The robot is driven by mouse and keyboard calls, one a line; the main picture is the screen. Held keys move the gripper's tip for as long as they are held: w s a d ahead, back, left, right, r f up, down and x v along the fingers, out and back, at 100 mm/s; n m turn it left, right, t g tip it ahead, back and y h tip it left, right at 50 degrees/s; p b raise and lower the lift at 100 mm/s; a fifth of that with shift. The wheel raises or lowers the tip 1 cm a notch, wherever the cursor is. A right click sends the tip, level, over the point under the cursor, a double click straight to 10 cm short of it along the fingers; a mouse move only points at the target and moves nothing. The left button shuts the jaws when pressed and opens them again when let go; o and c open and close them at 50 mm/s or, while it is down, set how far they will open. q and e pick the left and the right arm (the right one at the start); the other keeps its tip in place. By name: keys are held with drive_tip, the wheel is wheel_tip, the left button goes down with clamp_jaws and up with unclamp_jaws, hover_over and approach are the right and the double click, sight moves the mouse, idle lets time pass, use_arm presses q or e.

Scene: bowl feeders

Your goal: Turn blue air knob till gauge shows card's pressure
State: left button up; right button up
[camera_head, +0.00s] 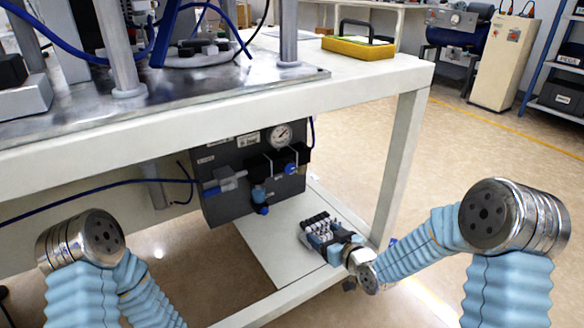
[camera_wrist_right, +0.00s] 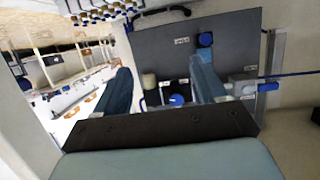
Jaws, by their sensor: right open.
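A dark air panel (camera_head: 225,165) hangs under the bench. A round white gauge (camera_head: 281,136) is at its upper right; its reading is too small to tell. A white card (camera_head: 247,140) is left of the gauge, its text unreadable. A blue knob (camera_head: 290,169) sits below the gauge, and also shows in the right wrist view (camera_wrist_right: 176,99). Another blue knob (camera_head: 263,210) is at the panel's bottom. My right gripper (camera_head: 328,238) is open and empty, in front of and below the panel's right side, apart from the knobs. My left gripper is out of view.
A blue-handled valve (camera_head: 212,188) and hose are at the panel's left. The bench top overhangs.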

sight(290, 169)
wheel_tip(290, 169, up, 11)
drive_tip(key=w+a+n+t+y, duration=0.2)
drive_tip(key=w+n+t+y, duration=0.1)
drive_tip(key=x, duration=1.3)
drive_tip(key=shift+w+d+f+b, duration=0.15)
drive_tip(key=shift+w+b, duration=0.1)
drive_tip(key=shift+b, duration=0.15)
drive_tip(key=c, duration=1.1)
drive_tip(key=shift+o, duration=0.2)
drive_tip(key=shift+n, duration=2.9)
